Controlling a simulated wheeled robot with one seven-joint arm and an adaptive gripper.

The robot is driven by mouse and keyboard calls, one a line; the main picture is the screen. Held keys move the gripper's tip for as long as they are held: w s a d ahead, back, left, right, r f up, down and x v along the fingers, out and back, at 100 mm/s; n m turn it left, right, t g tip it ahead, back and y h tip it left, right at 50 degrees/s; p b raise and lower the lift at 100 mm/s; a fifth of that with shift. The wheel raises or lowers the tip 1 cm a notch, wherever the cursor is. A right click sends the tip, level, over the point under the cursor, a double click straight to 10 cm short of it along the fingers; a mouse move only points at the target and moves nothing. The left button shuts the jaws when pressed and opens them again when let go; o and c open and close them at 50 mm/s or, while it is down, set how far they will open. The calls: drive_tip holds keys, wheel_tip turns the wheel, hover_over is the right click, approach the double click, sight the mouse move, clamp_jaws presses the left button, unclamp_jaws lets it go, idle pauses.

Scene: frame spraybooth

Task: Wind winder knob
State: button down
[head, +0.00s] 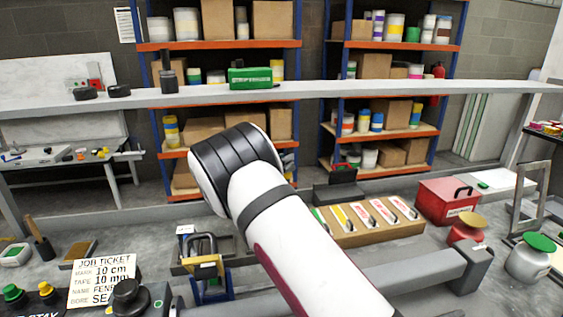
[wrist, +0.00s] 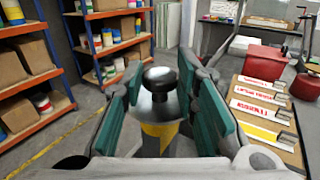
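In the wrist view a black round-topped knob (wrist: 160,76) stands upright on a short metallic post, with a yellow band below it. I take it to be the winder knob. My gripper (wrist: 160,88) is open, with its teal-padded fingers on the left and right of the knob. A gap shows on each side, and I see no clear contact. In the head view my white arm covers most of the gripper, and I cannot make out this knob there.
A wooden block with red-and-white labelled strips (head: 372,235) and a red box (head: 447,200) stand on the right. A job ticket (head: 101,281) and a black round knob on a control box (head: 130,297) are at the lower left. A long grey beam (head: 350,88) crosses behind.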

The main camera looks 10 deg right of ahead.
drive_tip(key=shift+s+p, duration=0.1)
drive_tip(key=shift+p, duration=0.2)
drive_tip(key=n+t+y+p, duration=0.1)
drive_tip(key=p, duration=0.1)
drive_tip(key=n+t+y+p, duration=0.1)
drive_tip(key=t, duration=0.1)
drive_tip(key=shift+s+d+r+n+p, duration=0.15)
drive_tip(key=shift+s+n+p, duration=0.15)
drive_tip(key=shift+s+p, duration=0.1)
drive_tip(key=n+t+y+p, duration=0.1)
drive_tip(key=p, duration=0.1)
drive_tip(key=n+t+y+p, duration=0.1)
drive_tip(key=y+p, duration=0.1)
drive_tip(key=shift+s+d+n+t+y, duration=0.1)
drive_tip(key=shift+d+n+t+y, duration=0.1)
drive_tip(key=shift+n+t+y, duration=0.1)
drive_tip(key=n+t+y+p, duration=0.1)
drive_tip(key=y+p, duration=0.1)
drive_tip(key=n+t+y+p, duration=0.1)
drive_tip(key=n+y+p, duration=0.1)
drive_tip(key=shift+s+d+y, duration=0.1)
drive_tip(key=shift+d+y, duration=0.1)
drive_tip(key=shift+y, duration=0.1)
drive_tip(key=shift+w+f+n+t+y+p, duration=0.1)
drive_tip(key=shift+n+t+y+p, duration=0.1)
drive_tip(key=shift+n+y+p, duration=0.65)
drive_tip(key=shift+w+f+n+t+y+p, duration=0.15)
drive_tip(key=shift+n+y+p, duration=0.35)
drive_tip(key=shift+y, duration=0.55)
